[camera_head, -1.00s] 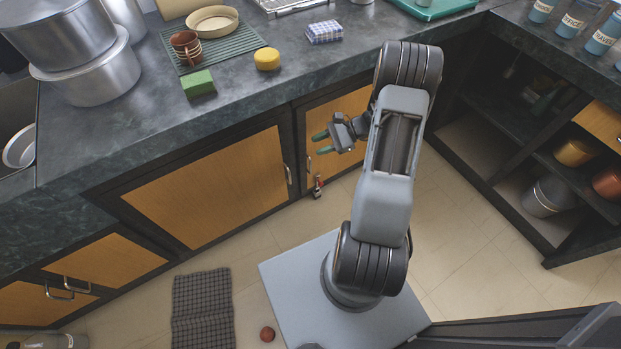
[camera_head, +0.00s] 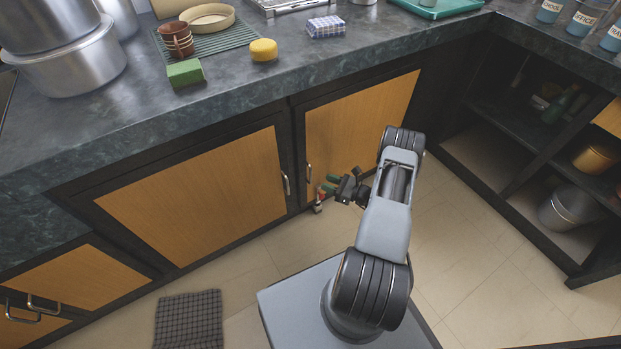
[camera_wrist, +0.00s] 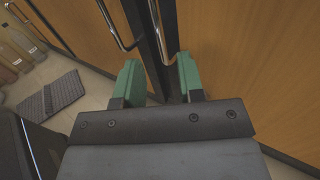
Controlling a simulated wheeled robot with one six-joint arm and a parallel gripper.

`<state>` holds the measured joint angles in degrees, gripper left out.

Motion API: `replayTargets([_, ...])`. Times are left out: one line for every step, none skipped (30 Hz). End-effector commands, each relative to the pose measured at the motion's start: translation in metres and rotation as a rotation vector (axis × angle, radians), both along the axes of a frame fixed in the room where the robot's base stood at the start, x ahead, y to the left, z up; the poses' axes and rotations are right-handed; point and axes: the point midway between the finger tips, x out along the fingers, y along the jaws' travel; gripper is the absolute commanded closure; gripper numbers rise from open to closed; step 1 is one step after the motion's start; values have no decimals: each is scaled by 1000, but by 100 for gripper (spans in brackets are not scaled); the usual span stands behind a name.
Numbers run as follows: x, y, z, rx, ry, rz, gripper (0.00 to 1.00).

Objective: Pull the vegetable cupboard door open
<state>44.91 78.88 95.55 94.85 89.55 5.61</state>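Two closed wood-panelled doors meet under the counter: a left door (camera_head: 200,195) with an upright metal handle (camera_head: 286,183), and a right door (camera_head: 350,120) with a handle (camera_head: 308,172). No label shows which is the vegetable cupboard. My gripper (camera_head: 329,184), with green fingers, is open and low in front of the right door. In the wrist view, the right door's handle (camera_wrist: 157,32) has its lower end between the open fingers (camera_wrist: 158,78); contact cannot be told. The left door's handle (camera_wrist: 113,28) lies outside the left finger.
A checked mat (camera_head: 188,320) lies at lower left. Open shelves (camera_head: 510,125) with pots stand at right. The dark counter (camera_head: 225,95) overhangs the doors. Floor right of my arm is clear.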

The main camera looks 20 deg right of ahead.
Motion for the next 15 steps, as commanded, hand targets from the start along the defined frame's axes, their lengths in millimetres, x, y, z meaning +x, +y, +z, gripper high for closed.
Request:
replayTargets([8, 8, -2, -2, -1, 6, 65])
replayTargets([13, 11, -2, -2, -1, 5, 65])
replayTargets([18, 16, -1, -2, -1, 5, 65])
replayTargets([22, 19, -2, -2, -1, 5, 65])
replayTargets([26, 23, -2, -2, -2, 5, 65])
replayTargets([31, 27, -1, -2, -1, 4, 65])
replayTargets([34, 30, -1, -2, -1, 5, 65])
replayTargets([37, 32, -1, -2, -1, 4, 65])
replayTargets([41, 35, -1, -2, -1, 4, 65])
replayTargets([43, 38, -1, -2, -1, 4, 65])
replayTargets([46, 39, -1, -2, -1, 3, 65])
replayTargets([49, 41, -1, -2, -1, 2, 65])
replayTargets([51, 43, -1, -2, -1, 3, 65])
replayTargets([52, 44, 0, -2, -1, 3, 65])
replayTargets([54, 46, 0, -2, -1, 2, 65])
